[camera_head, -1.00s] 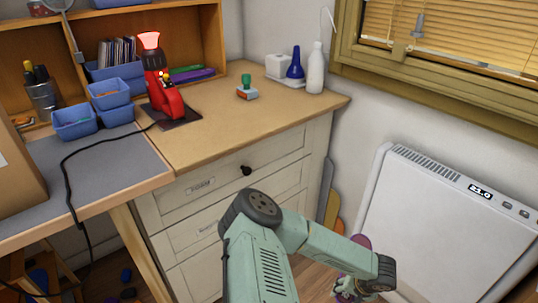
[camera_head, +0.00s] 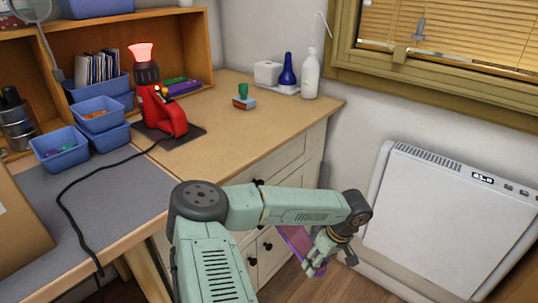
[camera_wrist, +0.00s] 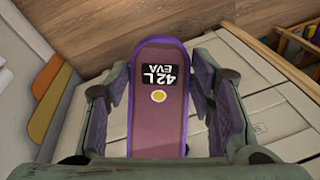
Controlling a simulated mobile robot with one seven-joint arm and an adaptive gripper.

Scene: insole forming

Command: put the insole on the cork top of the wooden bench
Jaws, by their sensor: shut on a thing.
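The insole (camera_wrist: 160,115) is purple with a darker mauve face, a black and white label reading "42 L EVA" and a yellow dot. My gripper (camera_wrist: 158,90) has a finger on each side of it and is shut on it. In the head view my gripper (camera_head: 318,256) is low in front of the drawers, with the insole (camera_head: 296,242) tilted and partly hidden behind it. The tan, cork-coloured worktop (camera_head: 240,122) lies above and behind it. I cannot tell whether this is the bench's cork top.
A red heat tool (camera_head: 164,110) stands on a dark pad, its cable (camera_head: 75,180) running over the grey mat (camera_head: 110,195). A green-handled tool (camera_head: 244,98) and white bottle (camera_head: 310,75) stand farther back. A white heater (camera_head: 450,215) is on the right. The worktop's front is clear.

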